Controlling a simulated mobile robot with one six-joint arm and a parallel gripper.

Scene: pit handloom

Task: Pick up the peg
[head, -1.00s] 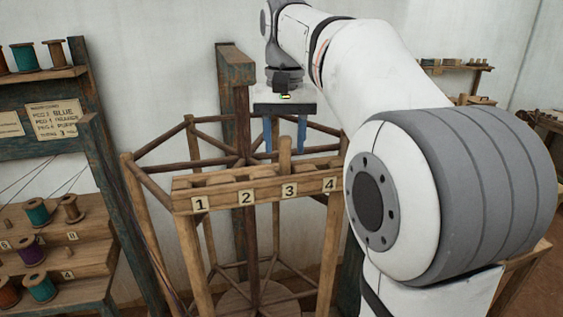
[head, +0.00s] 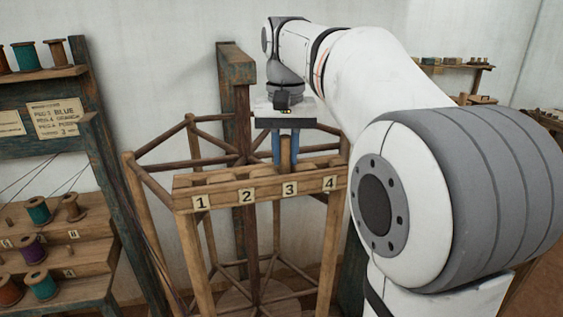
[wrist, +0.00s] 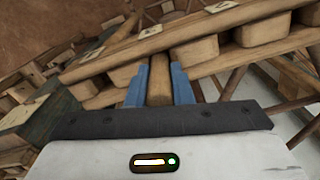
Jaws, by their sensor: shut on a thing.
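The wooden peg (head: 287,153) stands upright at the rail (head: 217,202) of the wooden frame, above the number 3 label. My gripper (head: 286,150) is lowered over it, with its blue fingers on either side. In the wrist view the peg (wrist: 160,86) lies between the two blue fingers of my gripper (wrist: 160,84), which are shut on it. The peg's lower end is hidden behind the rail, so I cannot tell whether it is still seated.
The rail carries labels 1 to 4, with wooden blocks along it. A dark post (head: 238,100) rises close behind my gripper. At the left a stepped rack (head: 75,232) holds several thread spools, and a paper sign (head: 55,118) hangs above it.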

